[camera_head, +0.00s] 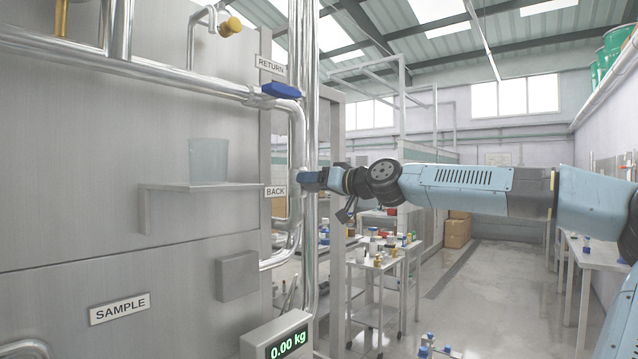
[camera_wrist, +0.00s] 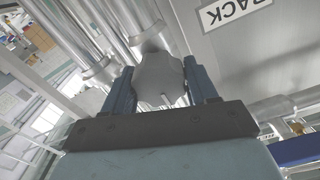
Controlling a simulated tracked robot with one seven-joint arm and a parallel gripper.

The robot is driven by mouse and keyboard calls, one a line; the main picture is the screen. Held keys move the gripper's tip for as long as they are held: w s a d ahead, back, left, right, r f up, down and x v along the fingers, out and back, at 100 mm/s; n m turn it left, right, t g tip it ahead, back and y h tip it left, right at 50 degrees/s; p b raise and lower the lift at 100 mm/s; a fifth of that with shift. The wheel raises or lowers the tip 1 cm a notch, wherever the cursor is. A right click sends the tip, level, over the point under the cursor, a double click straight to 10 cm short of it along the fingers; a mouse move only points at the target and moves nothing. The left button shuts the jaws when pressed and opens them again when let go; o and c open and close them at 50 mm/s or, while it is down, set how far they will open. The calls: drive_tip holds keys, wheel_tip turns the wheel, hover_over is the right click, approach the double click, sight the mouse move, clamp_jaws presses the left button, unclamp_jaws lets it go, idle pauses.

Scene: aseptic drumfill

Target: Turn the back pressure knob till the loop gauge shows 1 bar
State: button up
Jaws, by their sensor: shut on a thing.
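My gripper (camera_head: 309,181) reaches in from the right to the steel pipework beside the BACK label (camera_head: 276,191). In the wrist view its two blue fingers (camera_wrist: 162,92) are on either side of a grey lobed knob (camera_wrist: 157,72) and shut on it. The knob sits on a steel pipe fitting, and a thin pin shows on its near side. The BACK label also shows in the wrist view (camera_wrist: 233,12), upside down. In the head view the knob is hidden by my gripper. I see no loop gauge dial in either view.
A blue-handled valve (camera_head: 282,90) is on the pipe below the RETURN label (camera_head: 271,66). A shelf (camera_head: 200,186) with a clear beaker (camera_head: 208,160) juts from the panel at left. A scale display (camera_head: 287,345) reads 0.00 kg. A loaded cart (camera_head: 372,268) stands behind my arm.

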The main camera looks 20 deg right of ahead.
drive_tip(key=m, duration=0.4)
drive_tip(key=shift+w+d+m, duration=0.15)
drive_tip(key=shift+d+m, duration=0.1)
drive_tip(key=shift+m, duration=0.05)
drive_tip(key=o, duration=1)
drive_tip(key=v, duration=1.3)
drive_tip(key=shift+s+d+f, duration=0.1)
drive_tip(key=shift+s+d, duration=0.1)
drive_tip(key=shift+s, duration=0.15)
